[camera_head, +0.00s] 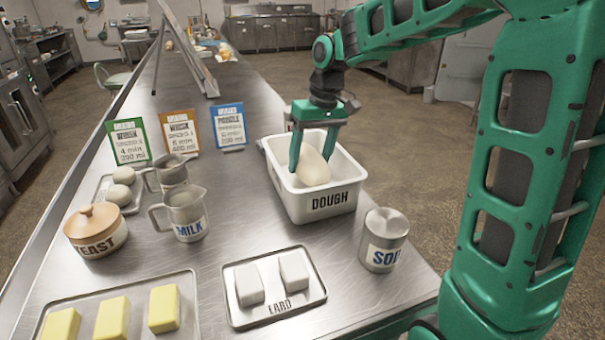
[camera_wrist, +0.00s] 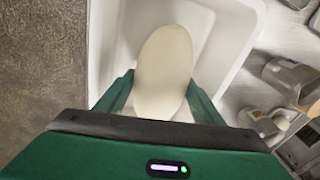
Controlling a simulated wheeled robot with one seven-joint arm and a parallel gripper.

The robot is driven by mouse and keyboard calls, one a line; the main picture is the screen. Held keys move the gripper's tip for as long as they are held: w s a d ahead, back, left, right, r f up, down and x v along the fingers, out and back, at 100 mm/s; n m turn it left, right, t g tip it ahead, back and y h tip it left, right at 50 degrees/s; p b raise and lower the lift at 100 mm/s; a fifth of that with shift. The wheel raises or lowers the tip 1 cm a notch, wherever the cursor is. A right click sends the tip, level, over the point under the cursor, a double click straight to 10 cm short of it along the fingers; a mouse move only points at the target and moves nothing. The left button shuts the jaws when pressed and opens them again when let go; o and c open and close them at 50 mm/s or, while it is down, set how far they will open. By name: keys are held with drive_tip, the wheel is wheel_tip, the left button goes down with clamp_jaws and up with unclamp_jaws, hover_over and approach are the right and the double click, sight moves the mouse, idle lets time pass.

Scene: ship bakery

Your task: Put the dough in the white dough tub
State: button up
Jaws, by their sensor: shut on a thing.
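The dough (camera_head: 314,167) is a smooth, pale, egg-shaped lump. My gripper (camera_head: 309,166) points down and is shut on the dough, with one green finger on each side. The white dough tub (camera_head: 325,205) is an open rectangular box labelled DOUGH, at the right part of the steel table. The dough and fingertips are within the tub's opening in the head view. In the wrist view the dough (camera_wrist: 163,72) sits between the fingers, with the tub's white wall (camera_wrist: 231,45) around it. I cannot tell whether the dough touches the tub floor.
Around the tub stand a metal tin (camera_head: 385,240), a lard tray (camera_head: 275,309), a milk jug (camera_head: 186,214), a second jug (camera_head: 172,172), a yeast pot (camera_head: 95,230), a butter tray (camera_head: 190,328) and recipe cards (camera_head: 229,124). The table's right edge runs close to the tub.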

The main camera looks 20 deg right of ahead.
sight(319, 155)
drive_tip(key=shift+f, duration=1.8)
drive_tip(key=o, duration=1.7)
drive_tip(key=shift+f, duration=0.1)
drive_tip(key=shift+o, duration=0.2)
drive_tip(key=r, duration=0.4)
drive_tip(key=d+r, duration=0.1)
drive_tip(key=r, duration=0.3)
drive_tip(key=s+d+r, duration=0.1)
drive_tip(key=r, duration=0.3)
